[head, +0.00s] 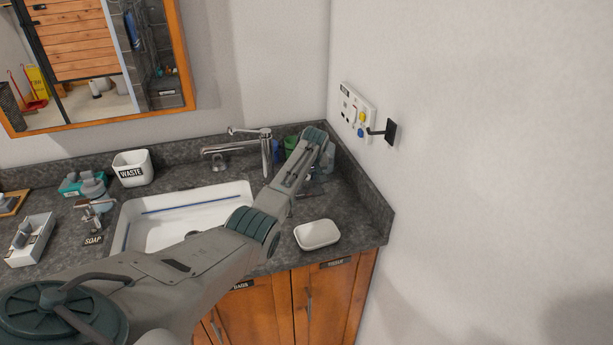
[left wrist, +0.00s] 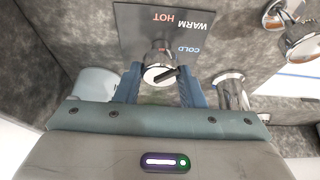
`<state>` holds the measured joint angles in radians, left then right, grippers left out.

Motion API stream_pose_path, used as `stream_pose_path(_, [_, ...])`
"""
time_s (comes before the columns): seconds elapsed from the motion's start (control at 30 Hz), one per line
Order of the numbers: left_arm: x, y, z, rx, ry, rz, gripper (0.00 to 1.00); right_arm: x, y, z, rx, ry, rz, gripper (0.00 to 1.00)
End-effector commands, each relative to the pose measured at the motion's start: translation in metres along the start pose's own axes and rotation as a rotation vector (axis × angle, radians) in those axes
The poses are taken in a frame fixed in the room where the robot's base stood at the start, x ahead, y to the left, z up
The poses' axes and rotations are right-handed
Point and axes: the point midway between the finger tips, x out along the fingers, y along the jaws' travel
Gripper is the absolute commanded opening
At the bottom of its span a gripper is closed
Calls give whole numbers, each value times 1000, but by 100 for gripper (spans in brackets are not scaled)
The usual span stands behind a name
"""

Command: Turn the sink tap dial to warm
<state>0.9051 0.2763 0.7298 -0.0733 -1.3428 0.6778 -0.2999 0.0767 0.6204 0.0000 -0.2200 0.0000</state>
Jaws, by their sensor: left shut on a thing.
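The tap dial (left wrist: 158,68) is a round chrome knob with a dark pointer bar, in the middle of the left wrist view. Behind it, a dark plate (left wrist: 135,30) reads HOT, WARM and COLD, upside down in this view. The pointer slants toward the COLD side. My left gripper (left wrist: 162,76) has a blue finger on each side of the dial and is shut on it. In the head view my left arm reaches over the sink's right side and hides the dial. The chrome tap (head: 266,152) stands behind the sink (head: 150,240). My right gripper is not in view.
A white soap dish (head: 317,234) lies on the counter to the right of my arm. A WASTE cup (head: 133,167) and a soap pump (head: 97,212) stand left. The right wall holds a socket panel (head: 357,112) and a black hook (head: 391,132).

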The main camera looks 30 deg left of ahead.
Motion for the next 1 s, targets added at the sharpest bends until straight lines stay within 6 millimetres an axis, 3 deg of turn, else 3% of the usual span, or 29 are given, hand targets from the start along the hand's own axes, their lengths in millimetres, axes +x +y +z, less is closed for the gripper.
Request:
stream_pose_path(0.1, [-1, 0, -1, 0, 1, 1, 13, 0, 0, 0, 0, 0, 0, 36])
stream_pose_path(0.13, [-1, 0, -1, 0, 1, 1, 39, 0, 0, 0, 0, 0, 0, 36])
stream_pose_path(0.23, [-1, 0, -1, 0, 1, 1, 57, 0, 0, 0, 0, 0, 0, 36])
stream_pose_path(0.67, [-8, 0, -1, 1, 2, 2, 57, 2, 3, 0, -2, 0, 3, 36])
stream_pose_path(1.0, [-64, 1, 0, 0, 4, 4, 57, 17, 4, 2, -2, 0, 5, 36])
